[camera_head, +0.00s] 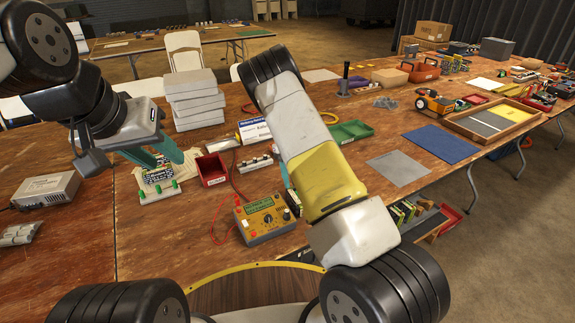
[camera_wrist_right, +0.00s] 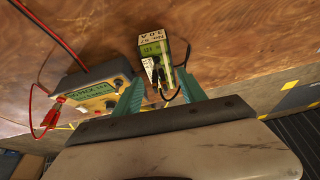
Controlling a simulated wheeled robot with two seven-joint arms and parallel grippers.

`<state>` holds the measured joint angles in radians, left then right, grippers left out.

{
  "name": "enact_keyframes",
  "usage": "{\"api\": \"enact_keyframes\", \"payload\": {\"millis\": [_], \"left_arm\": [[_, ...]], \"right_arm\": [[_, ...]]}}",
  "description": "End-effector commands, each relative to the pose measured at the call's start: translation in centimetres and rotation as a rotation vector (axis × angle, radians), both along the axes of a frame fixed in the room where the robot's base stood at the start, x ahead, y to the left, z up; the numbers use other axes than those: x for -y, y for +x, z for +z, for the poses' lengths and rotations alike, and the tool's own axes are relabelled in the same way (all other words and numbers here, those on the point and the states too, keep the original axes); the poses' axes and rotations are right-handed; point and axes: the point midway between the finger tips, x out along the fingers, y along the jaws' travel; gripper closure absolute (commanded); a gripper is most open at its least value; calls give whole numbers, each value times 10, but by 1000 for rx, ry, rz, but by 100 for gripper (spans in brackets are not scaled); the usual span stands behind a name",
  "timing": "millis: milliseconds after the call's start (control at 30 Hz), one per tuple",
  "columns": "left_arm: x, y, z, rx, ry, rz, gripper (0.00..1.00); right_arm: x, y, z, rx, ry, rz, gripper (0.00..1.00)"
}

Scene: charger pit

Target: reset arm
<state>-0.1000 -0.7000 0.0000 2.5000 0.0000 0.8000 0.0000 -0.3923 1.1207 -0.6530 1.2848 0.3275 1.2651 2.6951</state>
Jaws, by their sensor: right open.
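My left gripper (camera_head: 172,163) hangs over the table at the left of the head view.
A yellow meter (camera_head: 265,218) with red leads stands near the table's front; it also shows in the wrist view (camera_wrist_right: 97,88). A red bin (camera_head: 211,169), a stack of grey boxes (camera_head: 194,100) and a green tray (camera_head: 350,132) are nearby. A blue mat (camera_head: 441,144) lies farther right.

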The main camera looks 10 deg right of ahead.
Motion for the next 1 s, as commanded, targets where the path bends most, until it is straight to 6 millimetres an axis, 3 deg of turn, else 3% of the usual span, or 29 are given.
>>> {"api": "enact_keyframes", "payload": {"millis": [267,1000], "left_arm": [[0,0,0,0,0,0,64],[0,0,0,0,0,0,64]], "right_arm": [[0,0,3,1,0,0,51],[0,0,54,2,0,0,51]]}}
